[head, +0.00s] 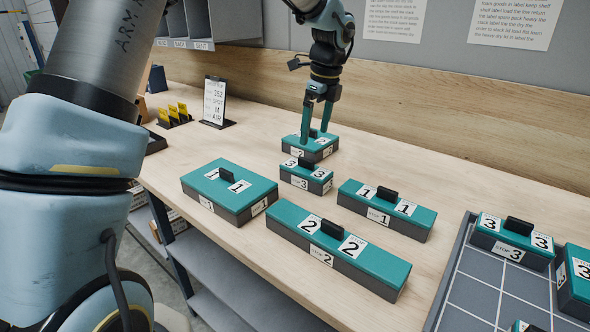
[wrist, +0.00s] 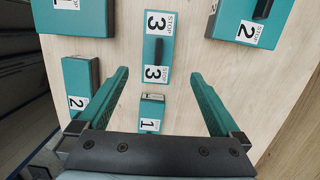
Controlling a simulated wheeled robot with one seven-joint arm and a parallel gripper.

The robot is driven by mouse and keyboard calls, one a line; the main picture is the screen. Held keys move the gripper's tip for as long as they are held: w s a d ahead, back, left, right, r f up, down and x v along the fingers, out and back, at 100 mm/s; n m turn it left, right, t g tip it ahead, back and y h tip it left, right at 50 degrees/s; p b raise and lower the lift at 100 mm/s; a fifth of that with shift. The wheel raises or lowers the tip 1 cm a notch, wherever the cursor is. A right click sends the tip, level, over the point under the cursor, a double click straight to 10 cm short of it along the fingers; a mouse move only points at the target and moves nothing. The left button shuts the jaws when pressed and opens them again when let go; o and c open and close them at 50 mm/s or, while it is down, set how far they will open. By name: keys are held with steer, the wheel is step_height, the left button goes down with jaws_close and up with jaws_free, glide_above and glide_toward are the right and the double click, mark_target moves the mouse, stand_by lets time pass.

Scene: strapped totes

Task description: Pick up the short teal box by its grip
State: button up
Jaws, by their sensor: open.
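The short teal box (head: 296,181) has a dark base, labels with 3 and a black grip on top. It sits in the middle of a group of teal boxes. In the wrist view the box (wrist: 152,28) lies ahead, between and just beyond my fingertips, its black grip (wrist: 158,50) lengthwise. My gripper (head: 316,135) is open and empty; in the head view its fingers overlap the back box labelled 2. The wrist view puts my gripper (wrist: 160,72) above the table near the short box's closer end, fingers spread wider than the box. Its exact height I cannot tell.
Teal boxes stand around: a wide one labelled 1 (head: 215,187), a long one labelled 2 (head: 330,262), one labelled 1 (head: 372,207) and the back box (head: 325,150). A gridded grey tray (head: 478,290) holds more at right. A sign stand (head: 215,103) is at left.

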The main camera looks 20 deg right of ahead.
mark_target(307, 159)
steer(key=f, duration=0.3)
steer(key=f+p, duration=0.1)
steer(key=f, duration=0.1)
steer(key=shift+w+a, duration=0.25)
steer(key=shift+w, duration=0.1)
steer(key=f, duration=0.1)
steer(key=f+p, duration=0.1)
steer(key=a+f+p, duration=0.1)
steer(key=f, duration=0.1)
steer(key=shift+w, duration=0.4)
steer(key=shift+f, duration=0.6)
steer(key=shift+w, duration=0.1)
jaws_close()
